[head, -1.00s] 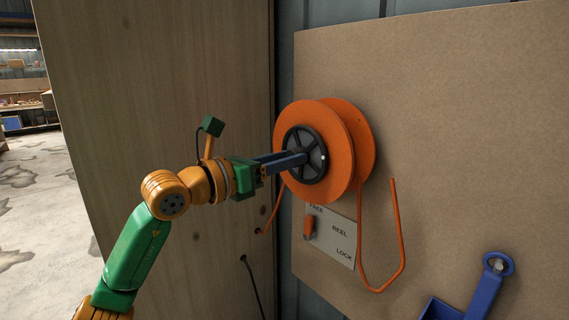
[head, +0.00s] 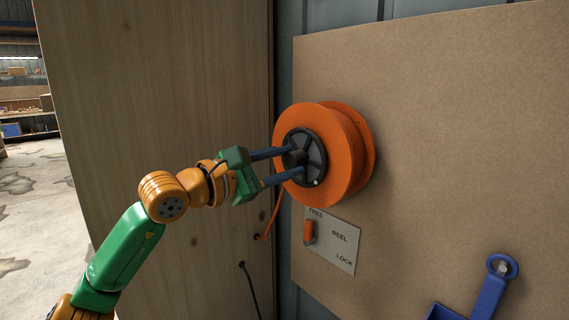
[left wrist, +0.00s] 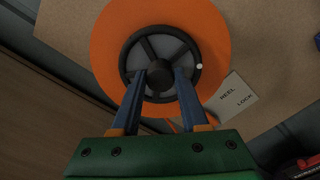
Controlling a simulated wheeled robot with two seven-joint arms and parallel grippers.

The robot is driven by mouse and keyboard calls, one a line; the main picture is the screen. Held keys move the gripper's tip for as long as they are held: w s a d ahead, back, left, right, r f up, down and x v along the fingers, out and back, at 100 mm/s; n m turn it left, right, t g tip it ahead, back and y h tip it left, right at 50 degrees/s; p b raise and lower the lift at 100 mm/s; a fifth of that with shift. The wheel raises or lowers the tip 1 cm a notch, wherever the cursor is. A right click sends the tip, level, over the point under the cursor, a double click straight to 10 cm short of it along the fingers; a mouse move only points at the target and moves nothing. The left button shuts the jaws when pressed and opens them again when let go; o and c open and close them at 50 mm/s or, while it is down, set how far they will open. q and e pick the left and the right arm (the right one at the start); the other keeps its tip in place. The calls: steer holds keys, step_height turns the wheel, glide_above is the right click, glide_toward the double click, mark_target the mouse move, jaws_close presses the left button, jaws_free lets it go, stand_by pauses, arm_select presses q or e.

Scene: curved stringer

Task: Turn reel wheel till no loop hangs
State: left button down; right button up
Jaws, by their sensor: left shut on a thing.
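The orange reel (head: 345,125) is mounted on the brown board, with a black spoked wheel (head: 317,150) on its face. In the left wrist view the wheel (left wrist: 192,47) has a pale dot on its rim at right. My left gripper (head: 292,164) has its blue fingers on either side of the wheel's dark hub (left wrist: 157,70) and is shut on it. An orange cord (head: 272,216) runs from the reel's lower left down to the wooden panel. No loop hangs below the reel at right. My right gripper is not in view.
Below the reel, a plate (head: 341,238) marked FREE, REEL and LOCK carries an orange lever (head: 309,232) just under FREE. A blue handled part (head: 489,288) is at the lower right. A tall wooden panel (head: 150,60) stands left of the reel.

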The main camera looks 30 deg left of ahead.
arm_select(q)
steer(key=shift+f+m, duration=0.1)
steer(key=shift+m, duration=1.1)
steer(key=shift+c, duration=2.1)
jaws_free()
steer(key=shift+s+a+f+b, duration=0.1)
steer(key=shift+s+b, duration=0.1)
steer(key=shift+b, duration=0.2)
steer(key=b+v, duration=0.3)
steer(key=v, duration=0.3)
steer(key=shift+s, duration=0.25)
